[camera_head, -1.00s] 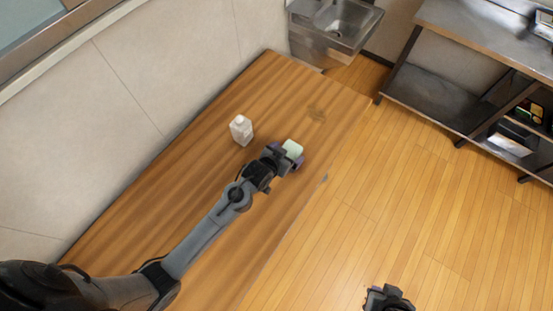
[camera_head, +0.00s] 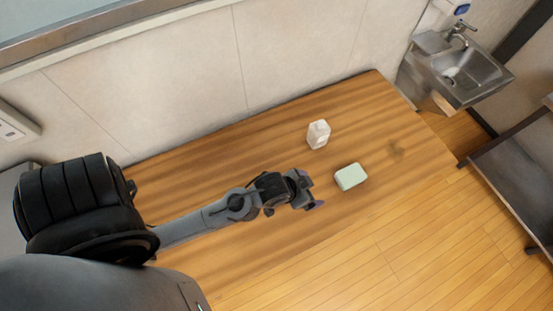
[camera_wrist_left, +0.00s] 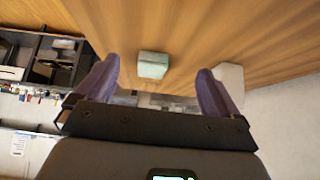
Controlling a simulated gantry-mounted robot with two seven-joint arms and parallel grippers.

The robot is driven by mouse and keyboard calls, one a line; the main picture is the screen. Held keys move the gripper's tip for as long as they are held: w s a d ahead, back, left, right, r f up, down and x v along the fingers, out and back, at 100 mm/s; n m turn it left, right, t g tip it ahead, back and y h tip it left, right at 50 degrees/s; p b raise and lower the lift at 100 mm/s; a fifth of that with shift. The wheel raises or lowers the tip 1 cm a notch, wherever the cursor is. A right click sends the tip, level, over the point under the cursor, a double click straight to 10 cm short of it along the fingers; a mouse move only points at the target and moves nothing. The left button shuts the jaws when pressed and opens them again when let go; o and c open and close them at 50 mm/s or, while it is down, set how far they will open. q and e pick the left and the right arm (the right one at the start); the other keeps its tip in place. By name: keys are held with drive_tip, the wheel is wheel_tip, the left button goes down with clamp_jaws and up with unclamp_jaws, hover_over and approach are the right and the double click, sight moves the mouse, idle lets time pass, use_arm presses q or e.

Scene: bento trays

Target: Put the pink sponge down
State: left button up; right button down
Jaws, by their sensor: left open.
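A pale green sponge-like block (camera_head: 350,177) lies flat on the wooden table (camera_head: 240,155). I see no pink sponge. My left gripper (camera_head: 313,190) is open and empty just left of the block, apart from it, with its fingers pointing towards it. In the left wrist view the block (camera_wrist_left: 153,65) shows beyond and between the two spread purple fingers (camera_wrist_left: 157,80). My right gripper is not in view.
A white bottle or carton (camera_head: 318,134) stands on the table behind the block, near the wall. A metal sink (camera_head: 470,75) is beyond the table's right end. The table's front edge lies close to the block.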

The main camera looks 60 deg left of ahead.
use_arm(q)
drive_tip(key=s+a+r+g, duration=0.1)
drive_tip(key=s+g, duration=0.3)
drive_tip(key=s, duration=0.8)
drive_tip(key=shift+a+r+y, duration=0.4)
drive_tip(key=shift+a, duration=0.3)
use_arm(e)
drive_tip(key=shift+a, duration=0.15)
